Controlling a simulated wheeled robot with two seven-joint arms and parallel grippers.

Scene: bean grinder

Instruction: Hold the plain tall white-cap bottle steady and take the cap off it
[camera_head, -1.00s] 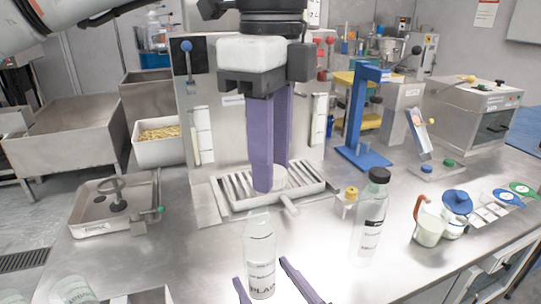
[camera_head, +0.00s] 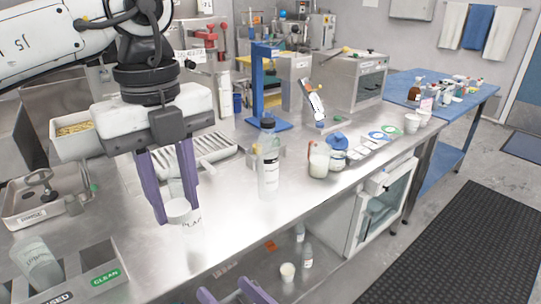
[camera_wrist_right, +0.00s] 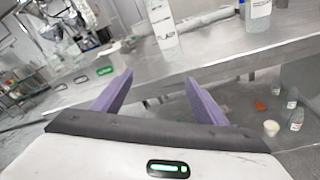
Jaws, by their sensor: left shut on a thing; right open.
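The plain tall bottle (camera_head: 192,227) is clear, with PLAIN lettering, and stands on the steel bench near its front edge. Its lower body also shows in the right wrist view (camera_wrist_right: 163,32), where its top is cut off. My right gripper (camera_head: 236,293) is open and empty, low at the front of the bench. Its spread fingers show in the wrist view (camera_wrist_right: 160,95).
A dark-capped bottle (camera_head: 268,165) stands to the right, then a jug (camera_head: 319,160).

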